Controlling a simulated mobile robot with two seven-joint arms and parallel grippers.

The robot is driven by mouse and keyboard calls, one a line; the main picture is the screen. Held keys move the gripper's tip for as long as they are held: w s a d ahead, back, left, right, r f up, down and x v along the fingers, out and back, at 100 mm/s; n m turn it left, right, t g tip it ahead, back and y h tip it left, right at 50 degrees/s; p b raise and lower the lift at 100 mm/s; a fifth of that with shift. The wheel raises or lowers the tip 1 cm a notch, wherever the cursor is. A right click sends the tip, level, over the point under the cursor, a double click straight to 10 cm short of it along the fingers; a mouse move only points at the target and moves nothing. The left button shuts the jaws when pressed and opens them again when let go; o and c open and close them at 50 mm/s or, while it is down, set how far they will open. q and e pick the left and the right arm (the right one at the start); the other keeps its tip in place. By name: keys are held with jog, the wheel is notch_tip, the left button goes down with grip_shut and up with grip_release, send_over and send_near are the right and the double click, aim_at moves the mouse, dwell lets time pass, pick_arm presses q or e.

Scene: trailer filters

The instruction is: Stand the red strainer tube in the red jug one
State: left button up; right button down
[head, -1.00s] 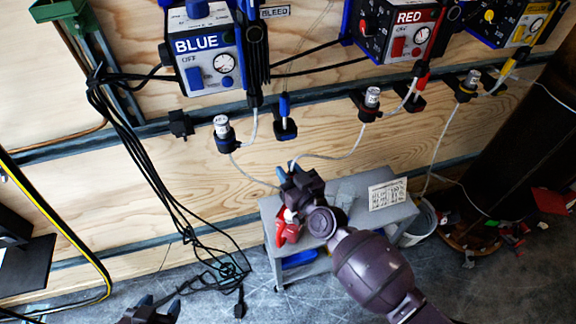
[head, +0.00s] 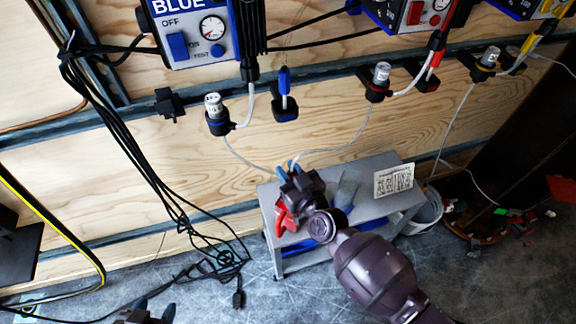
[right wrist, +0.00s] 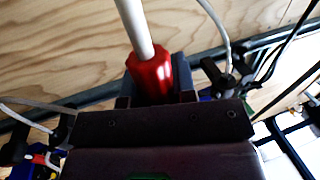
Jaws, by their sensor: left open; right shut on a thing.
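My right gripper (head: 288,170) is over the left end of the grey cart. It is shut on the red strainer tube (right wrist: 150,75), a glossy red sleeve with a white hose rising from it in the right wrist view. In the head view the gripper hides the held part. A red object (head: 284,221), perhaps the red jug, shows just below the gripper at the cart's left end; it is mostly hidden, and I cannot tell whether it touches the tube. My left gripper (head: 157,308) is open and empty at the bottom edge, over the floor.
The grey cart (head: 370,207) bears a white printed card (head: 394,180). A whitish bucket (head: 428,210) stands to its right. Black cables (head: 165,185) hang and lie on the floor at left. The blue control box (head: 199,38) is on the plywood wall, with thin hoses below.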

jog(key=shift+f, duration=0.15)
dwell(0.4)
jog(key=c, duration=0.9)
grip_release()
jog(key=shift+o, duration=0.3)
jog(key=shift+f, duration=0.1)
jog(key=p+v, duration=0.1)
jog(key=v, duration=0.9)
jog(key=shift+s+d, duration=0.2)
jog(key=shift+s, duration=0.15)
